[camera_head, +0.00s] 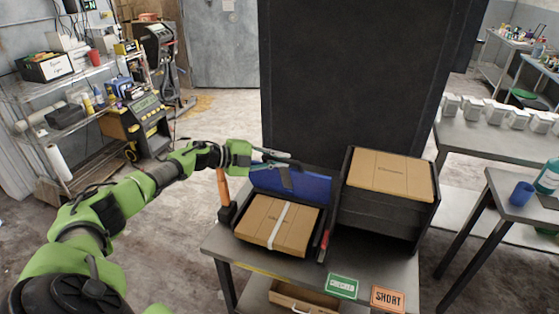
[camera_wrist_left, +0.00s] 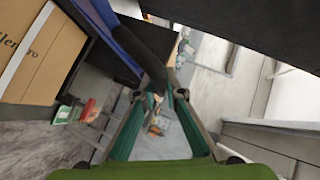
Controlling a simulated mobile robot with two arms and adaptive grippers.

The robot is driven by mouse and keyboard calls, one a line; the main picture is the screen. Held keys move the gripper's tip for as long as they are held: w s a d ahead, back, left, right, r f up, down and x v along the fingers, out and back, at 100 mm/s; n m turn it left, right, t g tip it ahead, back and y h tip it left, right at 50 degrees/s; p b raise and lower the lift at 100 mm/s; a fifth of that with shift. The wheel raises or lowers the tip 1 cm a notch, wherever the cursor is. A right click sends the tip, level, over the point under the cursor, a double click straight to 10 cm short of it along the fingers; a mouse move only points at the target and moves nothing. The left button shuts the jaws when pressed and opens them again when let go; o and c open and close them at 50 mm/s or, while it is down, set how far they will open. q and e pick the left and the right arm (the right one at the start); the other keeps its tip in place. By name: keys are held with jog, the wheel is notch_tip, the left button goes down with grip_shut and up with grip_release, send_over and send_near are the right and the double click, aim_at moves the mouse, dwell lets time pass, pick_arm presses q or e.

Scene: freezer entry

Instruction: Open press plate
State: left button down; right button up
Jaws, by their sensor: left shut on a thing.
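The press plate (camera_head: 318,187) is a blue panel standing tilted up behind a strapped cardboard box (camera_head: 262,222) on the bench. A dark handle (camera_head: 286,178) sticks up from it. My left gripper (camera_head: 284,161) is at the top of this handle and shut on it. In the left wrist view the green-sided fingers (camera_wrist_left: 167,95) close around the end of the dark bar (camera_wrist_left: 148,52), with the blue plate edge (camera_wrist_left: 112,28) beside it. The exact finger contact is partly hidden. My right gripper is not in view.
A black crate with a cardboard box (camera_head: 390,176) stands right of the press. An orange upright (camera_head: 222,186) is on its left. Signs "CHECKED" (camera_head: 342,286) and "SHORT" (camera_head: 388,299) are at the bench front. A tall dark panel (camera_head: 355,80) rises behind.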

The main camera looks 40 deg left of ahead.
pick_arm(q)
jog(key=c, duration=2.1)
grip_release()
jog(key=shift+w, duration=0.1)
jog(key=shift+v, duration=5.95)
